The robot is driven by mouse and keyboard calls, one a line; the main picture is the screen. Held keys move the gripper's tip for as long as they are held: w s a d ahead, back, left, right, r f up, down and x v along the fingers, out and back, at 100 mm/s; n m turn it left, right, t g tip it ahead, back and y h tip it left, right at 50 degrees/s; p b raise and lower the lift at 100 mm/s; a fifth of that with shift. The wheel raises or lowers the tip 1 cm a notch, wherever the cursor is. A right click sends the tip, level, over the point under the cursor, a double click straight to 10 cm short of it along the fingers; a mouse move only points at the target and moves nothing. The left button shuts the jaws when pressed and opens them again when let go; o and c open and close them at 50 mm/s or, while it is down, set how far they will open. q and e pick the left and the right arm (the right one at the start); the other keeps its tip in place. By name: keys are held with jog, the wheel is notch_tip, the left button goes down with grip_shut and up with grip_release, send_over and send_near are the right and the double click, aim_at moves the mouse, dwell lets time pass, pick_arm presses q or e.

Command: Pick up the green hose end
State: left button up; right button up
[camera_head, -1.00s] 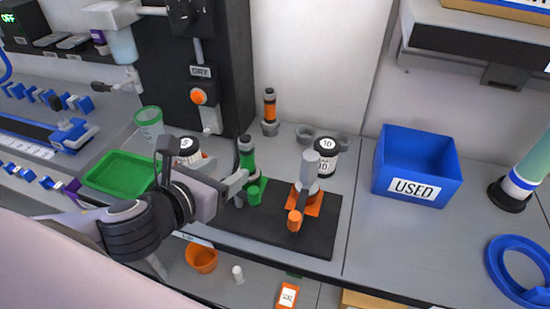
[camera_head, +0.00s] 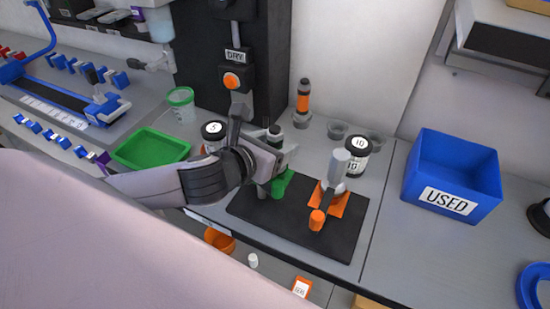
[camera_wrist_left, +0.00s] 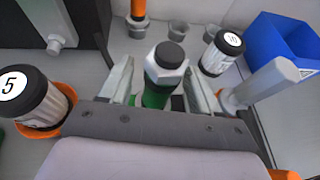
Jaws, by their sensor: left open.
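The green hose end (camera_head: 283,183) stands on the black mat (camera_head: 298,228), partly hidden behind my left gripper in the head view. In the left wrist view, its dark cap and grey collar (camera_wrist_left: 166,62) rise between the fingers, with a green body below. My left gripper (camera_head: 276,166) is open, with one finger on each side of the hose end; it also shows in the left wrist view (camera_wrist_left: 160,92). I cannot tell whether the fingers touch it. My right gripper is not in view.
An orange hose end (camera_head: 318,219) with a grey handle stands close to the right on the mat. Jars marked 5 (camera_head: 214,133) and 10 (camera_head: 357,152) stand nearby. A green tray (camera_head: 150,150) lies left, a blue USED bin (camera_head: 452,178) right.

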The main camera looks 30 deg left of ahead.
pick_arm(q)
jog(key=c, duration=1.1)
jog(key=shift+r, duration=0.1)
